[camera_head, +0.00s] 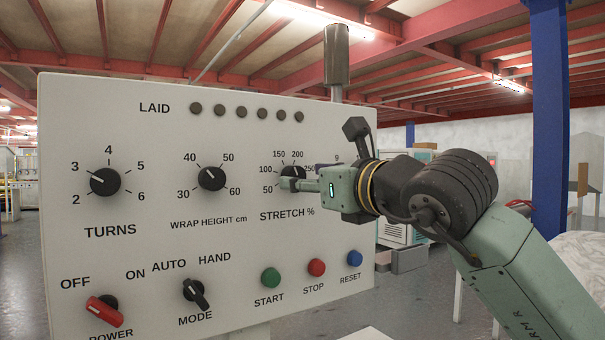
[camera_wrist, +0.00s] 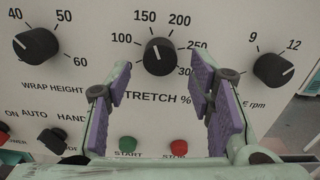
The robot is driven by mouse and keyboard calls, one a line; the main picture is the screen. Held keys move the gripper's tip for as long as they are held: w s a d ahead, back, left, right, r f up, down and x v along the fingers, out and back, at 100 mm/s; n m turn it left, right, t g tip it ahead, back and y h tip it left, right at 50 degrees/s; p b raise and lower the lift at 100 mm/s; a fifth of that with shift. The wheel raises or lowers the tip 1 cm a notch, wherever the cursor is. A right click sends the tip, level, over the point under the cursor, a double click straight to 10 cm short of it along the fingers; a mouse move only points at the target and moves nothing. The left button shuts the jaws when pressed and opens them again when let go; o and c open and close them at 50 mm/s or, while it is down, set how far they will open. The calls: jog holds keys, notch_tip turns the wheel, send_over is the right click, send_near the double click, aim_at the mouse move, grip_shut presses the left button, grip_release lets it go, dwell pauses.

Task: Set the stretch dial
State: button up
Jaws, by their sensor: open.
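The stretch dial (camera_wrist: 160,60) is a round black knob with a white pointer line on the pale control panel. In the wrist view its pointer leans slightly left of straight up, toward the 150 mark. In the head view the dial (camera_head: 293,171) is partly covered by my gripper (camera_head: 304,178). My gripper (camera_wrist: 161,80) is open, with one purple-padded finger to the lower left of the dial and the other to its lower right. The dial shows beyond the fingertips, and I see no contact. Part of the "STRETCH %" label is hidden by the fingers in the wrist view.
The wrap height dial (camera_wrist: 36,46) is left of the stretch dial, and the rpm dial (camera_wrist: 273,68) is to its right, close to my right finger. Start (camera_head: 271,278), stop (camera_head: 316,268) and reset (camera_head: 354,258) buttons are below. A blue post (camera_head: 549,120) stands at right.

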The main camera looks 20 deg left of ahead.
jog(key=shift+x, duration=1.05)
jog(key=c, duration=1.1)
jog(key=shift+c, duration=0.2)
jog(key=shift+n, duration=0.4)
grip_shut()
jog(key=n+b, duration=0.1)
jog(key=n, duration=0.7)
jog(key=shift+w+d+b, duration=0.1)
jog(key=shift+w+b, duration=0.05)
jog(key=shift+b, duration=0.25)
jog(key=shift+r+n, duration=0.1)
jog(key=shift+n, duration=0.3)
